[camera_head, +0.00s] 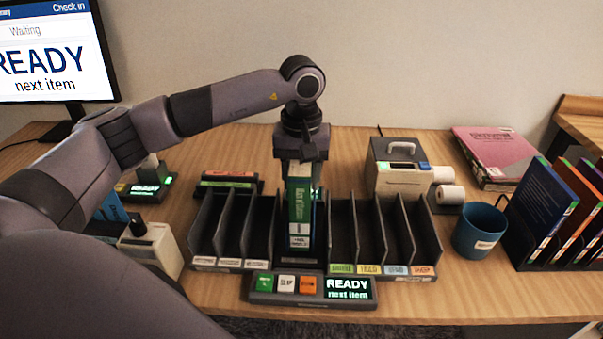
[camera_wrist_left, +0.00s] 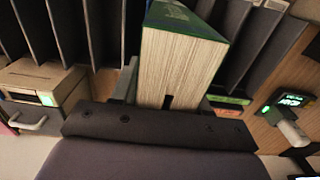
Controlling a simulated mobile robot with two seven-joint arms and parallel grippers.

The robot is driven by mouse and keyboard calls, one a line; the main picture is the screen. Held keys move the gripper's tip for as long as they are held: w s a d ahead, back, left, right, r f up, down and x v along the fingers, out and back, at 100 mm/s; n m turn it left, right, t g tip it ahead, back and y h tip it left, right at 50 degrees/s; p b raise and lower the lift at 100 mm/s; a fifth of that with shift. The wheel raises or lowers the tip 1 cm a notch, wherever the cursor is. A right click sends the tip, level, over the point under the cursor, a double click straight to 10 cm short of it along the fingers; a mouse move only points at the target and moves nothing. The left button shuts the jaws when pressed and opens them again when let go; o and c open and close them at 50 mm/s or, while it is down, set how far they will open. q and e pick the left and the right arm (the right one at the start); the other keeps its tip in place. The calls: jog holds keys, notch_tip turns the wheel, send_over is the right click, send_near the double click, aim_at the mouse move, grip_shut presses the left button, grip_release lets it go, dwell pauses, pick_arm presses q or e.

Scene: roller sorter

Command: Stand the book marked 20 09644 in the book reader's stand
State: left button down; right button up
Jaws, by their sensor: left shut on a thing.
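A green book (camera_head: 300,203) stands upright, spine facing me, at the middle of the sorter; the white label low on its spine is too small to read surely. My left gripper (camera_head: 301,163) is above it and shut on its upper part. The left wrist view shows the book's pale page edges (camera_wrist_left: 178,68) and green cover between the fingers. The book's lower end is at the dark middle bay (camera_head: 318,240), which I take to be the reader's stand. I cannot tell whether it rests on the bottom. My right gripper is not in view.
Grey slot dividers (camera_head: 232,232) flank the book closely on the left, and more (camera_head: 397,235) on the right. A button panel with a READY display (camera_head: 348,288) lies in front. A blue mug (camera_head: 480,231), a label printer (camera_head: 400,172) and a book rack (camera_head: 560,262) stand to the right.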

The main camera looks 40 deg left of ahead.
pick_arm(q)
jog(key=shift+f+b, duration=0.5)
jog(key=shift+f, duration=0.05)
dwell(0.4)
jog(key=shift+c, duration=2.4)
grip_release()
notch_tip(320, 180, up, 7)
jog(key=shift+r, duration=0.15)
